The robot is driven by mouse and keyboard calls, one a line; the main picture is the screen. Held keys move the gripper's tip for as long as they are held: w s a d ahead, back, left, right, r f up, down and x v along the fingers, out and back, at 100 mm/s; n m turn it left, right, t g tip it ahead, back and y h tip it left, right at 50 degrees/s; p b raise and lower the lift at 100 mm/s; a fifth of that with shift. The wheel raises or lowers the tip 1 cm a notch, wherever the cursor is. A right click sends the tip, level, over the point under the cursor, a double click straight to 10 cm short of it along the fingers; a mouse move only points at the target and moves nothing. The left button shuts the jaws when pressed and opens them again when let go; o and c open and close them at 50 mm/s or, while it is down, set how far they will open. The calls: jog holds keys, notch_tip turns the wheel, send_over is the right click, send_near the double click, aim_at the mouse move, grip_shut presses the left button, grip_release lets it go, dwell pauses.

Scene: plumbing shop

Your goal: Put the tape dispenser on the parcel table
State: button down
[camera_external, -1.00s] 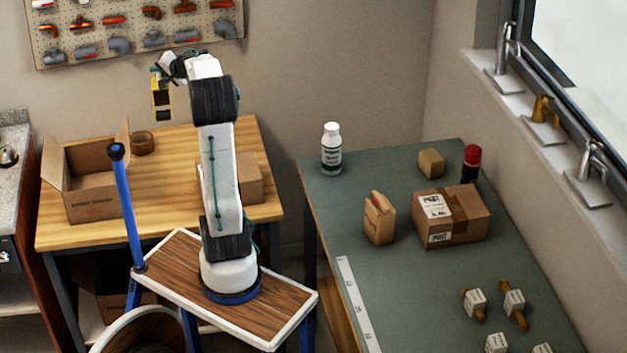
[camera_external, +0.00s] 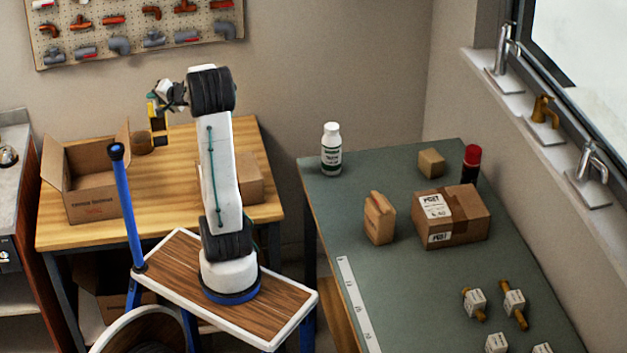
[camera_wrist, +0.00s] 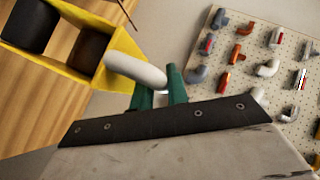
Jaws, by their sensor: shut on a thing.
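The yellow and black tape dispenser (camera_external: 158,129) hangs from my gripper (camera_external: 153,106), in front of the wooden table in the external view. In the wrist view the dispenser (camera_wrist: 88,62) is at upper left, a yellow frame with dark rolls and a pale grip. The green fingers of my gripper (camera_wrist: 158,92) are shut at the pale grip. The wooden table (camera_external: 180,150) and the green-topped table (camera_external: 330,215) both carry boxes. The frames do not name either as the parcel table.
An open carton (camera_external: 85,185), a tape roll (camera_external: 143,143) and a brown box (camera_external: 248,180) are on the wooden table. A taped parcel (camera_external: 462,215), a paper bag (camera_external: 379,217), a small box (camera_external: 431,163) and a white bottle (camera_external: 331,150) stand on the green top. A blue post (camera_external: 128,210) rises nearby.

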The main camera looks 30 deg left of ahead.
notch_tip(320, 180, down, 19)
jog(key=shift+f, duration=0.2)
dwell(0.3)
jog(key=c, duration=1.4)
grip_release()
jog(key=shift+f, duration=0.15)
jog(key=shift+o, duration=0.2)
